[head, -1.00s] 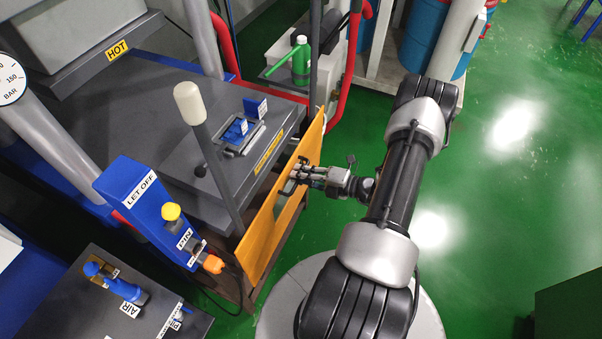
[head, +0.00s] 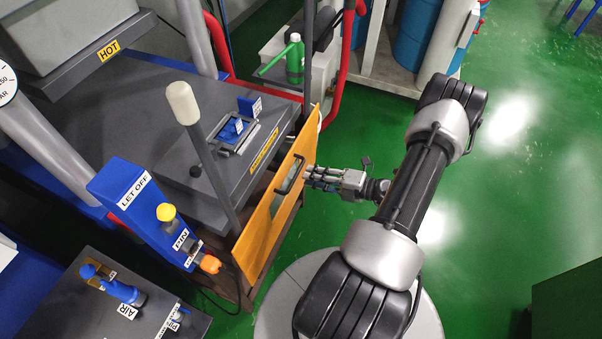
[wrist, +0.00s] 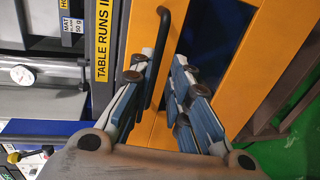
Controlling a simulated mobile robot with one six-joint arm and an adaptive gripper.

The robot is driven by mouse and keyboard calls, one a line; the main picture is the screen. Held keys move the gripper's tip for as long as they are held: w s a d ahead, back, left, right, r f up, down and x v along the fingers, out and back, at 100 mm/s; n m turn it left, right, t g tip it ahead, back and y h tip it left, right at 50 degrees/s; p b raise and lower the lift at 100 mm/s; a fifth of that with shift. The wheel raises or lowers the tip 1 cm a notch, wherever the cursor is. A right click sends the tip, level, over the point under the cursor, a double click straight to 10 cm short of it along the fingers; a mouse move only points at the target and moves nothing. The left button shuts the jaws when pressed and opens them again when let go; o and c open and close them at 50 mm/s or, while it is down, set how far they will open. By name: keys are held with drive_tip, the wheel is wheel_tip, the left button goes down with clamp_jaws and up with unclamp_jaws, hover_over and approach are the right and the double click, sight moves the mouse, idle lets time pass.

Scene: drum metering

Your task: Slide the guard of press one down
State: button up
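The guard is an orange panel (head: 262,232) with a cut-out window, upright along the front of the press in the head view. Its black bar handle (head: 291,174) is on the panel's outer face and also shows in the wrist view (wrist: 163,45). My gripper (head: 308,174) is just right of the handle, slightly off the panel. In the wrist view my gripper's two fingers (wrist: 162,66) are spread with the handle in the gap between them, nearer the left finger. Nothing is clamped. The panel (wrist: 273,48) fills much of that view.
The grey press table (head: 125,115) is behind the guard. A green can (head: 294,60) is behind. Green floor (head: 520,190) is open at right.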

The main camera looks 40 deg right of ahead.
drive_tip(key=v, duration=0.6)
drive_tip(key=shift+s, duration=0.2)
drive_tip(key=shift+w, duration=0.1)
